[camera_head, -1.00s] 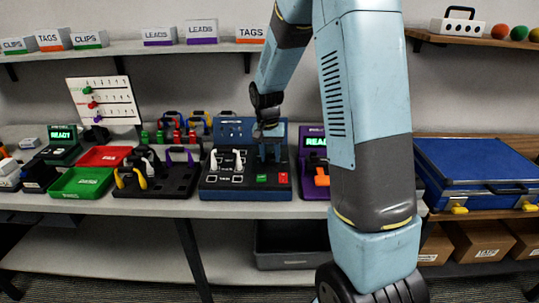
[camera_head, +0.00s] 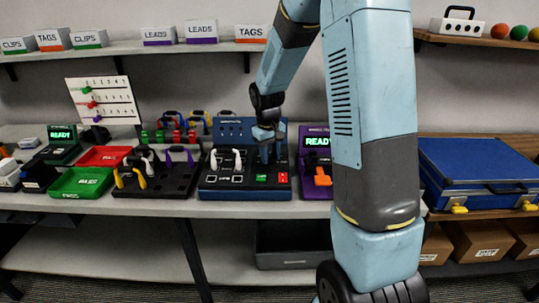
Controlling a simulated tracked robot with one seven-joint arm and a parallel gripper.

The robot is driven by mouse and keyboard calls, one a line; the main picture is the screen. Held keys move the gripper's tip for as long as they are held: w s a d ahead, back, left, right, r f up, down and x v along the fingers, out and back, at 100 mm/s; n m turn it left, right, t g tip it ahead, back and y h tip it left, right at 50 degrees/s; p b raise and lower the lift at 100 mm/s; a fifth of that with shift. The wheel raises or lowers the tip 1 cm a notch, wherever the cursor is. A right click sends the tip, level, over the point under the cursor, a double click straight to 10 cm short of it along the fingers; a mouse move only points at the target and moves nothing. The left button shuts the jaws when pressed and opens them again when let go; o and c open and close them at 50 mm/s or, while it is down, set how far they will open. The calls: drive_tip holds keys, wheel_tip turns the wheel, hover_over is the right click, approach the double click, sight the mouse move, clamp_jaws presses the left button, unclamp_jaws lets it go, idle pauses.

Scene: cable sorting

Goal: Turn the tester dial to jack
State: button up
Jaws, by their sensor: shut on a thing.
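The blue tester (camera_head: 210,181) stands on the bench at the middle of the picture, with an upright panel at its back. Two white cable ends stand on its left part, and a green button (camera_head: 262,178) and a red button (camera_head: 283,177) sit at its front right. My gripper (camera_head: 265,158) points down at the right part of the tester, just behind the buttons. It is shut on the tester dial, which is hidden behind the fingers. The dial's setting cannot be read.
A black cable rack (camera_head: 180,183) stands close on the left, with green (camera_head: 66,183) and red trays beyond it. A purple device (camera_head: 312,190) with a green "READY" screen is close on the right, partly behind my arm. A blue case (camera_head: 470,168) lies farther right.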

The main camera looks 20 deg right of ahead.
drive_tip(key=shift+n, duration=0.3)
drive_tip(key=o, duration=1)
drive_tip(key=shift+r, duration=0.1)
drive_tip(key=r, duration=1.3)
drive_tip(key=shift+a+r, duration=0.25)
drive_tip(key=shift+a, duration=0.15)
drive_tip(key=shift+s, duration=0.1)
